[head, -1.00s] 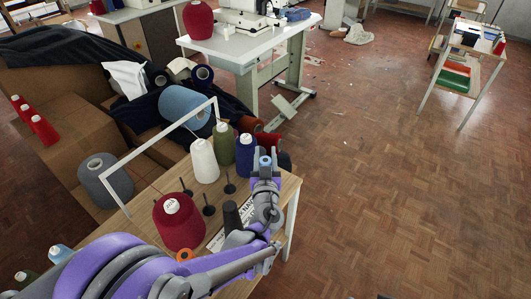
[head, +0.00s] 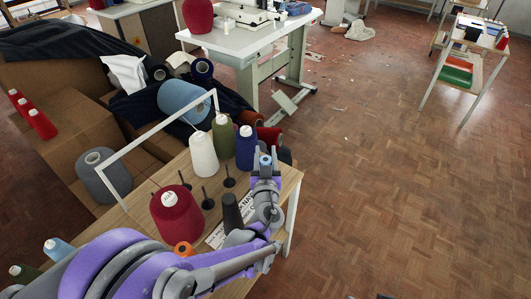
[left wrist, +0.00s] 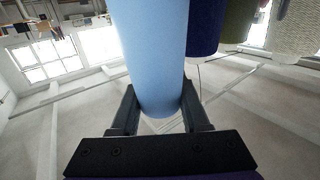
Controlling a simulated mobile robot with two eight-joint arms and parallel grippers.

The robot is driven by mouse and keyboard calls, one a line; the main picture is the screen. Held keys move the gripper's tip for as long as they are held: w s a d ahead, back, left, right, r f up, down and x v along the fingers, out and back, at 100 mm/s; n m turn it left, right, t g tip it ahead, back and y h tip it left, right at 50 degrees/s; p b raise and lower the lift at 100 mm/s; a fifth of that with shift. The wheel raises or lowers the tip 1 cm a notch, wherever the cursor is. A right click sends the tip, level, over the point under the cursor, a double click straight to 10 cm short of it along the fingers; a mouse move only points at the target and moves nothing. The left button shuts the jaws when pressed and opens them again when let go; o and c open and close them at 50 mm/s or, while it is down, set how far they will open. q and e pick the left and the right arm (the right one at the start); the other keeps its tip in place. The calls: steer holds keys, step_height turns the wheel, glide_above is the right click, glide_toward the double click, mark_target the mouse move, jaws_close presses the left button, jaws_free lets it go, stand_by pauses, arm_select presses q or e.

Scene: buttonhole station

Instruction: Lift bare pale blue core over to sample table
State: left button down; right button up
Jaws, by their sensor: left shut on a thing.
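My left gripper (head: 265,167) is shut on the pale blue core (head: 265,161), a bare, smooth tube.

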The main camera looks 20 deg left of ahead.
arm_select(q)
steer(key=shift+c, duration=1.6)
jaws_free()
steer(key=shift+f, duration=0.1)
steer(key=shift+s, duration=0.1)
steer(key=v, duration=1)
steer(key=shift+s+d, duration=0.15)
steer(key=shift+s, duration=0.15)
